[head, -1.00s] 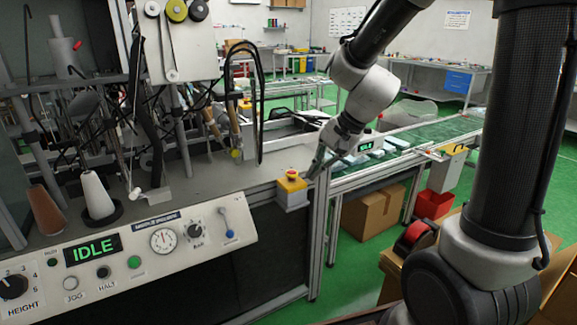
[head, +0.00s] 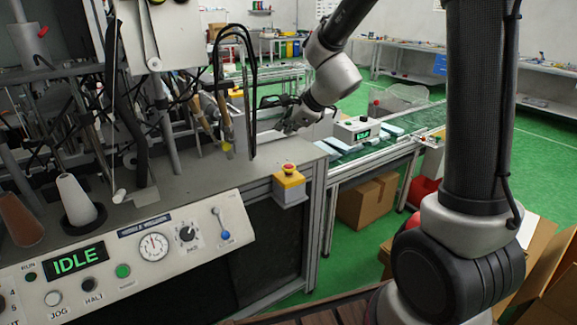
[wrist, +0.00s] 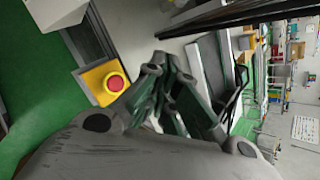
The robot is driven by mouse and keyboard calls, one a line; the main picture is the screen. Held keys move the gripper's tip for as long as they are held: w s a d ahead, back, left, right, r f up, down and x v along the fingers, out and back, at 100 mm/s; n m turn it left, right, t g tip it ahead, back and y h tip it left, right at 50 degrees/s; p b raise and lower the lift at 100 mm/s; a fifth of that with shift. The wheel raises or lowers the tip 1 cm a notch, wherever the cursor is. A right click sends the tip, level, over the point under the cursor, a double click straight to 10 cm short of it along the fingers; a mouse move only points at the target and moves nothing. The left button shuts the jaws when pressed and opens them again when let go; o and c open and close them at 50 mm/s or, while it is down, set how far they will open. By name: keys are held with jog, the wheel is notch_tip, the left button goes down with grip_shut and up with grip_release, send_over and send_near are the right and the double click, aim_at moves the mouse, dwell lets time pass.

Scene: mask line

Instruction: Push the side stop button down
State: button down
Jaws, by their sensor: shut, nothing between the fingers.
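The side stop button (head: 289,167) is a red mushroom cap on a yellow-topped box (head: 289,183) at the right front corner of the machine. In the wrist view the red button (wrist: 116,83) and its yellow plate (wrist: 97,76) lie to the left of my fingers. My gripper (head: 285,128) is in the head view, behind and above the button, over the far side of the machine top. It is shut and empty, with its fingers (wrist: 164,68) together in the wrist view. The fingers appear apart from the button.
The machine's front panel (head: 130,250) has a display reading IDLE, knobs and a gauge. Frames and cables (head: 232,85) crowd the machine top left of my gripper. A cardboard box (head: 367,200) sits below.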

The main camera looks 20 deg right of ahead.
aim_at(286, 166)
jog(key=shift+f, duration=0.15)
jog(key=shift+f, duration=4.25)
jog(key=shift+f, duration=0.15)
jog(key=shift+f, duration=0.25)
jog(key=shift+f, duration=0.4)
jog(key=shift+r, duration=0.85)
